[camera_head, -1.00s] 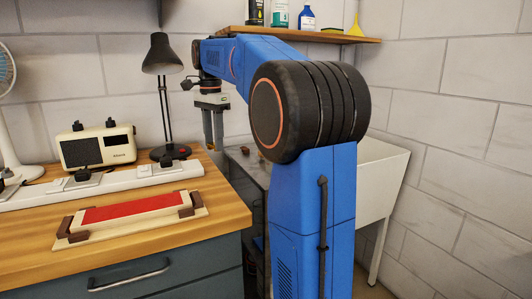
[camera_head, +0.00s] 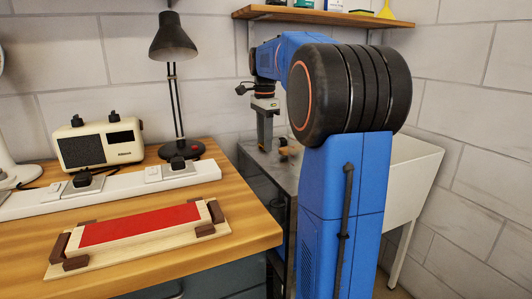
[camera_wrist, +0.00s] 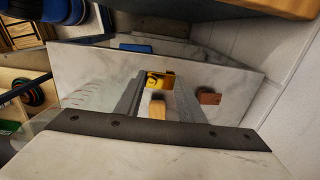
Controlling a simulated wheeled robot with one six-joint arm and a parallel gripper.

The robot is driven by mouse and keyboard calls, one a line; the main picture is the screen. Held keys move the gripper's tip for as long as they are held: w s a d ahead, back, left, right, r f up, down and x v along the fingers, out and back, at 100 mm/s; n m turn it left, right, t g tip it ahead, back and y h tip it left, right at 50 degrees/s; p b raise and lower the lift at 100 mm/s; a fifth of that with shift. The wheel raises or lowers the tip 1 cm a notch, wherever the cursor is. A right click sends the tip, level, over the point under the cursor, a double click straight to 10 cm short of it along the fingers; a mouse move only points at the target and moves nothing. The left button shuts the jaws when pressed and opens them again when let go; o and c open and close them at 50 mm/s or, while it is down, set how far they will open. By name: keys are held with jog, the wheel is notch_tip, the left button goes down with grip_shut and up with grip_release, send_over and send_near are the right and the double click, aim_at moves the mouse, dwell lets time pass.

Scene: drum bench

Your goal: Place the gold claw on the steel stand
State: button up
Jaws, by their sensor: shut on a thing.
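My gripper (camera_head: 264,148) points down over the grey steel stand (camera_head: 284,174), to the right of the wooden bench. In the wrist view my gripper (camera_wrist: 156,82) has its two fingers closed on a small yellow-gold piece, which I take for the gold claw (camera_wrist: 158,80). The claw is partly hidden by the fingers and cannot be made out in the head view. The fingertips look close to the stand's top; I cannot tell whether the claw touches it.
A tan wooden piece (camera_wrist: 157,108) and a red-brown block (camera_wrist: 209,97) show near the fingers. The wooden bench (camera_head: 250,236) holds a red-topped board (camera_head: 140,224), a power strip (camera_head: 120,188), a radio (camera_head: 97,143) and a lamp (camera_head: 173,45). A white sink (camera_head: 414,175) stands right of the stand.

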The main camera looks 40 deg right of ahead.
jog(key=shift+f, duration=2.1)
jog(key=shift+f, duration=0.1)
jog(key=o, duration=1.1)
notch_tip(320, 180, up, 12)
jog(key=shift+r, duration=0.15)
